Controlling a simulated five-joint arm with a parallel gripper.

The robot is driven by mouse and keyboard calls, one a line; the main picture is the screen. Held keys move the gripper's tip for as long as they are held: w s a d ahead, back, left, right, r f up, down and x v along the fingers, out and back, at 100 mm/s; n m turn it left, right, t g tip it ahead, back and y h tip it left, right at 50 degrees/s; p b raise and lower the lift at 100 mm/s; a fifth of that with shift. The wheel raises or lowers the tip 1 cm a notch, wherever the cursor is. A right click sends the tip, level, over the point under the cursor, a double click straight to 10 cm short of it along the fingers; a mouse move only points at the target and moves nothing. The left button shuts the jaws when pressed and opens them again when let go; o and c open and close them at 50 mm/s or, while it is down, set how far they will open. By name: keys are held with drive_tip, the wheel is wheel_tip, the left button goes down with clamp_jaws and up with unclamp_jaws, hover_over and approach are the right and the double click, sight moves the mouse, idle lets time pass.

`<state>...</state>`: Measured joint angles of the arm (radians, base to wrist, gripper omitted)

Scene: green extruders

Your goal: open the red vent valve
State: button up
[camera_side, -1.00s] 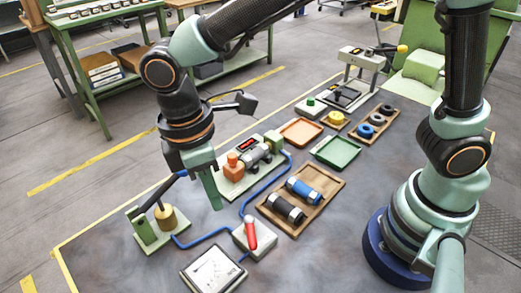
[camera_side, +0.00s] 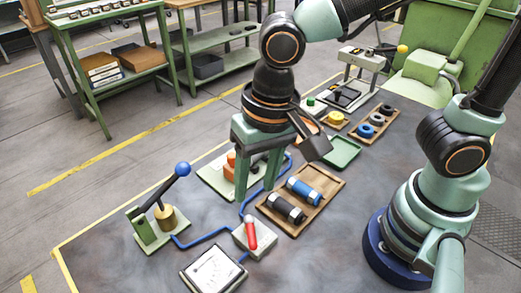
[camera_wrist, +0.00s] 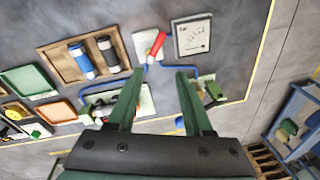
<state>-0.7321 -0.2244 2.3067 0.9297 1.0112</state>
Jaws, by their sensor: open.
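The red vent valve handle (camera_side: 250,232) stands up from a light-coloured block (camera_side: 265,241), at the front of the bench beside the gauge. In the wrist view the red handle (camera_wrist: 156,45) lies tilted on its pale block, beyond and between the fingertips. My gripper (camera_side: 257,191) is open and empty, its green fingers pointing down in front of the orange-and-green fixture (camera_side: 210,178). It is behind the valve in the side view, apart from it. The wrist view shows both fingers (camera_wrist: 159,72) spread with nothing between them. My fingers partly hide the fixture.
A blue-ball lever (camera_side: 183,169) stands left of the valve, and a square gauge (camera_side: 213,270) in front. A wooden tray (camera_side: 323,203) with a black and a blue cylinder is at the right. A blue hose (camera_side: 206,237) runs along the bench. Bare bench lies right of the gauge.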

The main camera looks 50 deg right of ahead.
sight(252, 234)
drive_tip(key=f+m, duration=0.1)
drive_tip(key=f, duration=0.3)
drive_tip(key=f+m, duration=0.1)
drive_tip(key=f, duration=0.3)
drive_tip(key=f+m, duration=0.2)
drive_tip(key=f, duration=0.2)
drive_tip(key=shift+w+a+f+t, duration=0.1)
drive_tip(key=shift+a+f+t, duration=0.15)
drive_tip(key=shift+f+t, duration=0.1)
clamp_jaws()
